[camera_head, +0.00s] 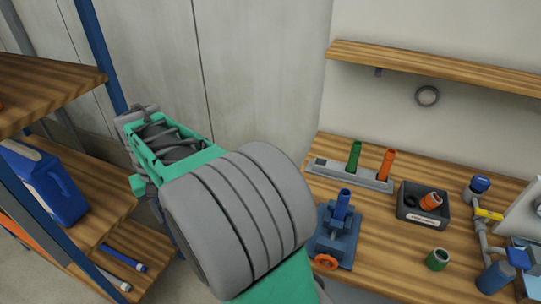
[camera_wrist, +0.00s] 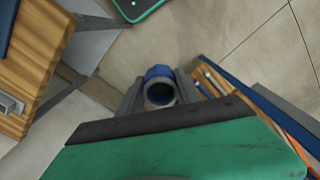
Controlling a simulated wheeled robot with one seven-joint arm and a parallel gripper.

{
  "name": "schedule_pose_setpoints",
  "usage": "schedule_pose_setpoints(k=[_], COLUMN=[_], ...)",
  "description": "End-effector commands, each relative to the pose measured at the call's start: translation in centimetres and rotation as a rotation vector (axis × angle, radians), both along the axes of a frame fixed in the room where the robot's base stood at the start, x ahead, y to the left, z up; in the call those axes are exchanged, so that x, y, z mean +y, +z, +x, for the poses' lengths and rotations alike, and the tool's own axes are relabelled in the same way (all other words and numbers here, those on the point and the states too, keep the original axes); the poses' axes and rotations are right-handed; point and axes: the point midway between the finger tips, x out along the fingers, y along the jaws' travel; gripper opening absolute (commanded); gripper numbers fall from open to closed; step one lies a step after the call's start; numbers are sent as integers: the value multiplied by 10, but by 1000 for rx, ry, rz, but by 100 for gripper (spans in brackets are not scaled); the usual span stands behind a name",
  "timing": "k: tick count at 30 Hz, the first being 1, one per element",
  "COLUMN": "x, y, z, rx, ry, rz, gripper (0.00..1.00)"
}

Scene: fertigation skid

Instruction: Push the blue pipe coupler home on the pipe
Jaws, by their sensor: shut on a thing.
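My gripper (camera_wrist: 160,92) is shut on the blue coupler (camera_wrist: 158,72), a short blue ring with a paler rim and a dark bore, held between two grey fingers in the wrist view. Floor shows beyond it, so it is held away from the bench. In the head view my arm hides the gripper and coupler. The blue pipe (camera_head: 342,203) stands upright in a blue clamp (camera_head: 333,238) with an orange handwheel on the workbench. The coupler is apart from this pipe.
The wooden bench (camera_head: 390,275) also holds a grey rack (camera_head: 325,172) with green and orange pipes, a dark bin (camera_head: 405,212) with an orange coupler, a green coupler (camera_head: 437,259) and valve piping (camera_head: 482,215). A shelf unit (camera_head: 100,210) with a blue jug (camera_head: 50,185) stands left.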

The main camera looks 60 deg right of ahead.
Motion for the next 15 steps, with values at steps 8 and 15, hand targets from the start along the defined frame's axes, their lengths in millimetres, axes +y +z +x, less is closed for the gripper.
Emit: schedule_pose_setpoints(k=[8, 15], x=[-154, -255], y=[34, 59], z=[-72, -185], rx=[1, 1], ry=[-579, -1090], rz=[1, 1], gripper=[1, 1])
